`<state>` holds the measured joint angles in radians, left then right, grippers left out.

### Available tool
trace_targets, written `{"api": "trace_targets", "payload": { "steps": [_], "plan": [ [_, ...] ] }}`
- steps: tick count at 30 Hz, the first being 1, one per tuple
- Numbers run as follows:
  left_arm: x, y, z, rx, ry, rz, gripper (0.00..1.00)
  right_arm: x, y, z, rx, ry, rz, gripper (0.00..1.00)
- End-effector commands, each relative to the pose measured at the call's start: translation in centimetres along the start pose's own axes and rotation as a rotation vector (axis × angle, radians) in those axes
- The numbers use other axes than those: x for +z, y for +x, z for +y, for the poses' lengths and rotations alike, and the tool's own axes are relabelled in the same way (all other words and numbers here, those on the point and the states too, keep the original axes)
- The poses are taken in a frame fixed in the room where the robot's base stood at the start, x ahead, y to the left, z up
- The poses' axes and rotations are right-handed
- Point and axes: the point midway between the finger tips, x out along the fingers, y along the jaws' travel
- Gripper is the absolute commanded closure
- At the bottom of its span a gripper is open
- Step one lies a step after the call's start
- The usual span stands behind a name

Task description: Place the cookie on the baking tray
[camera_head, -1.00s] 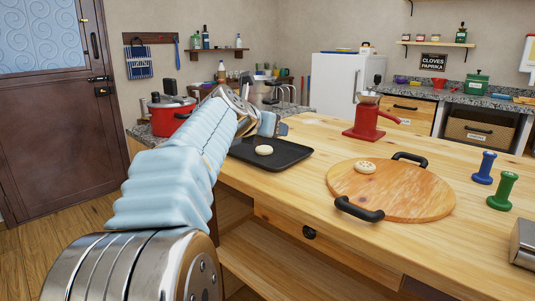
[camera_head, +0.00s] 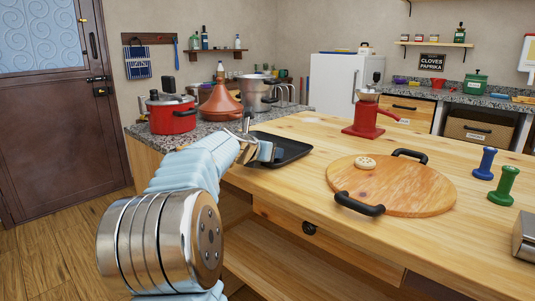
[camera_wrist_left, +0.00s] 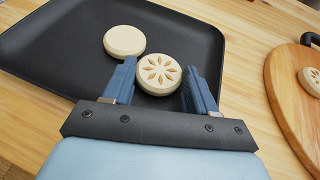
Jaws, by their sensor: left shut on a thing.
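My left gripper (camera_wrist_left: 158,84) is shut on a round pale cookie with a petal pattern (camera_wrist_left: 159,74), at the near part of the black baking tray (camera_wrist_left: 190,38). I cannot tell whether this cookie touches the tray. A plain round cookie (camera_wrist_left: 124,40) lies on the tray just beyond it. In the head view my left gripper (camera_head: 266,152) is low over the left side of the tray (camera_head: 296,147) and hides both cookies. A third cookie (camera_head: 365,162) lies on the round wooden board (camera_head: 410,190). My right gripper is not in view.
The board has two black handles and stands right of the tray. A red grinder (camera_head: 368,115) stands behind them. Blue (camera_head: 485,165) and green (camera_head: 503,186) objects stand at the right. A red pot (camera_head: 172,114) and a brown tagine (camera_head: 220,102) are on the left counter.

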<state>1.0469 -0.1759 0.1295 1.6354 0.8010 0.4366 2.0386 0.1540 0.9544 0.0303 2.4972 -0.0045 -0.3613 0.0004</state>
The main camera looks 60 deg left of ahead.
Motion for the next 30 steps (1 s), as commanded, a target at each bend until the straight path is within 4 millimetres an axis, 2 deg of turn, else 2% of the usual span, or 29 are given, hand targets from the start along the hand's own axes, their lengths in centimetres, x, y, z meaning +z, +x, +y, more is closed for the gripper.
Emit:
{"api": "trace_targets", "payload": {
  "steps": [12,13,17,26,30],
  "plan": [
    [-1.3,0.5,-0.1,-0.003,0.0,0.005,0.72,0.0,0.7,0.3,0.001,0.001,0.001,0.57],
    [-1.2,0.5,0.0,-0.003,0.0,0.006,0.39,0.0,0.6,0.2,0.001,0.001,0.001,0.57],
    [-1.4,0.6,-0.1,-0.005,0.0,0.011,0.19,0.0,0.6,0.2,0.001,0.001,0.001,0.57],
    [-1.5,0.7,-0.2,-0.01,0.002,0.014,0.18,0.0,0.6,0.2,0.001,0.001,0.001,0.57],
    [-0.3,0.2,-0.2,-0.009,0.003,0.013,0.18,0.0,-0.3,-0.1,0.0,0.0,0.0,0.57]
  ]
}}
